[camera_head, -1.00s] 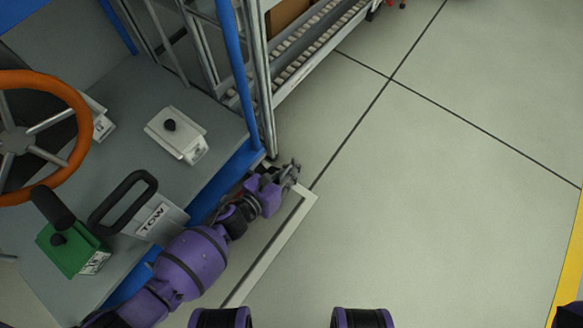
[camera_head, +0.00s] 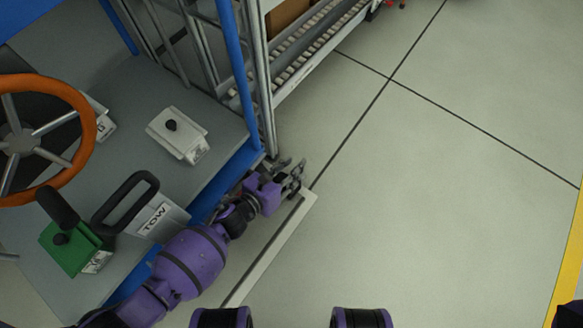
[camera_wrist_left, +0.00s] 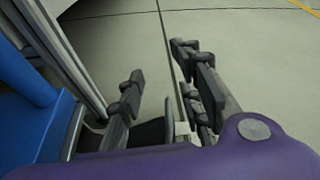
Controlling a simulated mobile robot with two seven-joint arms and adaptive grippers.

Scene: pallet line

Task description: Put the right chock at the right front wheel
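My left gripper (camera_head: 293,172) is beside the lower corner of the blue-edged vehicle (camera_head: 225,172), low over the floor near the corner of a white floor line. Its fingers are spread, and the left wrist view shows the open gripper (camera_wrist_left: 165,95) with a gap between them. A dark piece (camera_wrist_left: 150,133) shows low between the fingers. I cannot tell whether it is the chock or part of a wheel. The right front wheel is not clearly seen; the vehicle's edge and my arm cover that area. My right gripper is not in view.
The vehicle deck carries an orange steering wheel (camera_head: 75,172), a white box (camera_head: 178,135), a green box (camera_head: 72,247) and a TOW lever (camera_head: 158,220). A roller rack (camera_head: 315,45) stands behind. The white line (camera_head: 275,250) runs alongside. Open floor (camera_head: 430,200) lies to the right.

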